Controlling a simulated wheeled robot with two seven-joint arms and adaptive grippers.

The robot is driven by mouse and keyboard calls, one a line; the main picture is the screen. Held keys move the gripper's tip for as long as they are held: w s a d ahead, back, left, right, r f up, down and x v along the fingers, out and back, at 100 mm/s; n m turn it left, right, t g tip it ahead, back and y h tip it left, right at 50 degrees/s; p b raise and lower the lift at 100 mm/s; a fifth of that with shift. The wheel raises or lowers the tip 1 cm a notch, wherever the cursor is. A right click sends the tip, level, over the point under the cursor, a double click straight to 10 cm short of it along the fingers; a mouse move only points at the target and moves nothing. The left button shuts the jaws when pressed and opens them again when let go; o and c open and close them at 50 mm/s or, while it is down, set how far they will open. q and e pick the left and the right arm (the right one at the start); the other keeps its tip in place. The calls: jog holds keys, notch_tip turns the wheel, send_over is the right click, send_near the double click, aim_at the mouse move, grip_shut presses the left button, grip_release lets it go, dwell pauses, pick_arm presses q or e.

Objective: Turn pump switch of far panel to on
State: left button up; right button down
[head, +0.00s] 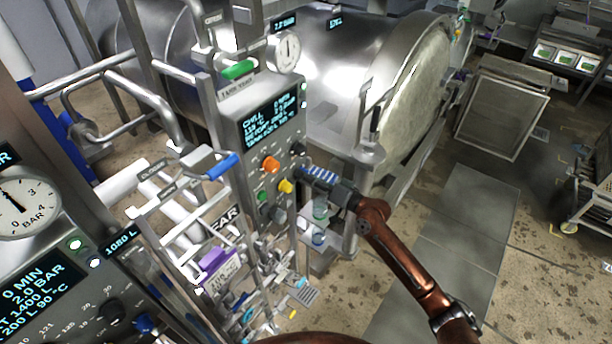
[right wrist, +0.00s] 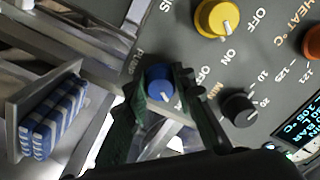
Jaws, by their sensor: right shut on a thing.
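My right gripper (head: 314,182) reaches the right edge of the far grey control panel (head: 264,125) in the head view. In the right wrist view its dark fingers (right wrist: 165,103) stand on either side of a blue knob (right wrist: 159,84) beside the PUMP lettering, shut on it. The knob's white mark points toward the bottom of that view; fingers hide part of its surroundings, and I cannot read which position it marks. In the head view I cannot make out the knob behind the gripper. My left gripper is not in view.
A yellow knob (right wrist: 217,17), a black knob (right wrist: 238,108) and an orange knob (right wrist: 313,42) sit close by. A blue-and-white striped part (right wrist: 52,115) lies at left. Pipes and the near panel (head: 42,285) crowd the lower left. The walkway (head: 465,215) is clear.

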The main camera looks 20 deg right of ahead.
jog(key=shift+r, duration=0.1)
jog(key=c, duration=1.6)
grip_release()
jog(key=v, duration=1.2)
jog(key=shift+d, duration=0.1)
